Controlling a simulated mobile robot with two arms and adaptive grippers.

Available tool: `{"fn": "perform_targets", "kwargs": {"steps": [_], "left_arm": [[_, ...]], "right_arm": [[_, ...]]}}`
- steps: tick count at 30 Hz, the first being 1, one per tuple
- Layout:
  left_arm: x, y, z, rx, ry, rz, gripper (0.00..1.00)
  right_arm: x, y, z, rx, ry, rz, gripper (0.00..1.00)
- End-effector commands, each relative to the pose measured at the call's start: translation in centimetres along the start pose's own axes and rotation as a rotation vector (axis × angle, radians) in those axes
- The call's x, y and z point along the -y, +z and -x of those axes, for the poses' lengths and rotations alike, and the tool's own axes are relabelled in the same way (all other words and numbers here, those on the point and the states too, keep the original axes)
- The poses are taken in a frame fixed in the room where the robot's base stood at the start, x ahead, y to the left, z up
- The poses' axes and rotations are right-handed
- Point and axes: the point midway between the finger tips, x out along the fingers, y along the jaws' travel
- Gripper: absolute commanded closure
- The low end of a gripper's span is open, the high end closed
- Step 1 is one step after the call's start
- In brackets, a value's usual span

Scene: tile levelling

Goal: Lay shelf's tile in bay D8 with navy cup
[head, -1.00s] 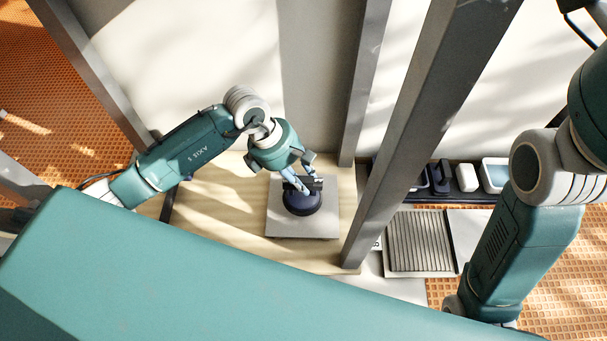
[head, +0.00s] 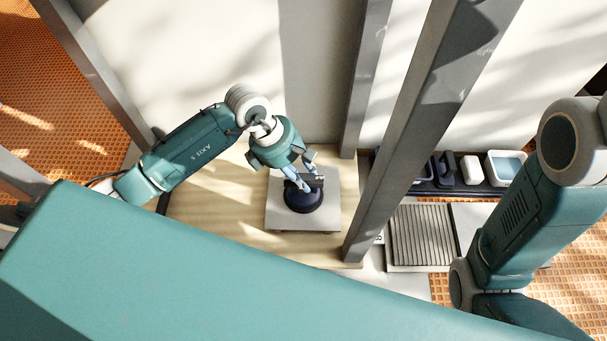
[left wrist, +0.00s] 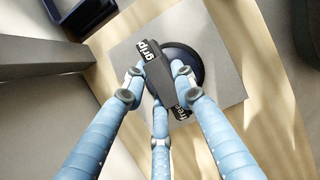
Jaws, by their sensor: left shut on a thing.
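The navy cup (head: 303,203) is a round suction cup with a dark handle bar on top. It sits upright on the grey square tile (head: 328,222), which lies on the pale wooden shelf (head: 205,225). My left gripper (head: 306,181) is shut on the cup's handle. In the left wrist view, the gripper's blue fingers (left wrist: 155,85) close around the handle bar, which carries "grip" and "free" labels. The cup's navy disc (left wrist: 188,54) rests on the tile (left wrist: 228,84) there too. My right gripper is out of view, and bay D8 cannot be identified.
Grey posts (head: 410,120) stand beside the shelf. To the right are a ribbed grey panel (head: 422,235) and a dark rack holding a navy tool (head: 444,172), a white block (head: 471,170) and a basin (head: 506,167). My right arm hangs at the far right.

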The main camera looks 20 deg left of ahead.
Motion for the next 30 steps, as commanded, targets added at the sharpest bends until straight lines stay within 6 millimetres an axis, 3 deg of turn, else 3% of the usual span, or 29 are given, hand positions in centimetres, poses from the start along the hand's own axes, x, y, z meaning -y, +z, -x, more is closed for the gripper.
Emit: {"fn": "perform_targets", "kwargs": {"steps": [9, 10, 12, 13, 23, 30], "left_arm": [[-0.1, 0.0, -0.1, 0.002, 0.002, 0.0, 1.0], [-0.1, 0.0, -0.1, 0.002, 0.002, 0.0, 0.68], [-0.1, 0.0, -0.1, 0.002, 0.002, 0.0, 0.54], [-0.1, 0.0, -0.1, 0.002, 0.001, 0.0, 0.52], [0.0, -0.1, 0.1, -0.001, 0.0, 0.0, 0.52], [-0.2, -0.1, 4.0, -0.001, 0.006, -0.002, 0.52]], "right_arm": [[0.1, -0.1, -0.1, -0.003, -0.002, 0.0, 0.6], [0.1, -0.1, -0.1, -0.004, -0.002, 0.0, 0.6], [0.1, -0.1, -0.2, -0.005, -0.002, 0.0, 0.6], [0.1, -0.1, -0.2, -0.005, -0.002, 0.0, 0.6], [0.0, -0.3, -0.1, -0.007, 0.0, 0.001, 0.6], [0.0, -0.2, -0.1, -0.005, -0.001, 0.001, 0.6]]}}
